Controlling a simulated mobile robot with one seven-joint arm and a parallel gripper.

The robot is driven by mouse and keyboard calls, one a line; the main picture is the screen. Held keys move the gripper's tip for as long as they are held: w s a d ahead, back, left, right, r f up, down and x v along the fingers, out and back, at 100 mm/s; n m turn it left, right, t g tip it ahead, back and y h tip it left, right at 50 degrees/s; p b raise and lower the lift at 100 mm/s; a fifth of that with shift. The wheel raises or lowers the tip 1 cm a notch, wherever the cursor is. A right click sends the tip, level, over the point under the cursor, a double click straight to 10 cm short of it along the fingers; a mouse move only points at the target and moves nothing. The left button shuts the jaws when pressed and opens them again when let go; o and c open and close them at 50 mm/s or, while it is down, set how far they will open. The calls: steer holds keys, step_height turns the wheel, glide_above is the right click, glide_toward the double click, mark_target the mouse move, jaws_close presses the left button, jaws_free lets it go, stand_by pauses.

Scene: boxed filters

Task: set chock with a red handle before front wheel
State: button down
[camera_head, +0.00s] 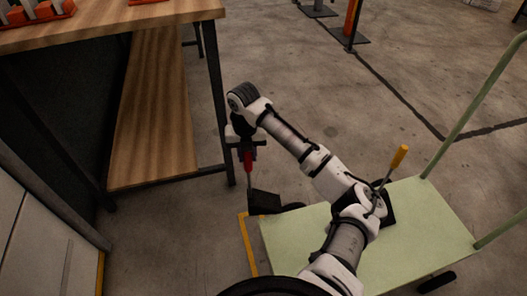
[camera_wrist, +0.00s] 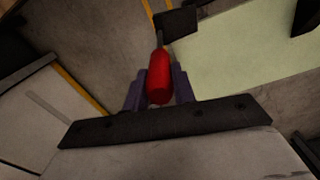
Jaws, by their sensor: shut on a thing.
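My gripper (camera_head: 246,150) is shut on the red handle (camera_head: 248,168) of a black chock (camera_head: 264,202). The handle stands between the purple fingers in the wrist view (camera_wrist: 159,80), with the black chock block (camera_wrist: 177,22) beyond it. The chock is low, just off the left corner of the green cart (camera_head: 285,242). A dark wheel (camera_head: 293,207) shows at the cart's edge, right of the chock. I cannot tell whether chock and wheel touch, or whether the chock rests on the floor.
A yellow-handled tool (camera_head: 399,157) with a black base lies on the cart, partly behind my arm. A yellow floor line (camera_head: 246,245) runs by the cart's left edge. A wooden workbench (camera_head: 110,22) with a lower shelf stands left. Another cart wheel (camera_head: 437,282) shows lower right.

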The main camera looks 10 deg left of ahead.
mark_target(255, 196)
steer(key=a+f+n+b, duration=0.1)
steer(key=a+f+b, duration=0.1)
steer(key=f, duration=0.3)
steer(key=s+a+f+n+b, duration=0.1)
steer(key=a+f+n+b, duration=0.1)
steer(key=f+b, duration=0.2)
steer(key=shift+s+a+f, duration=0.25)
steer(key=shift+a+f, duration=0.1)
steer(key=shift+f, duration=0.5)
steer(key=shift+f+b, duration=3.65)
steer(key=shift+f, duration=3.05)
steer(key=shift+w+d, duration=0.4)
steer(key=shift+d, duration=0.65)
steer(key=shift+w+d, duration=0.45)
steer(key=shift+d, duration=0.55)
steer(key=shift+w+d, duration=0.4)
steer(key=shift+d, duration=0.65)
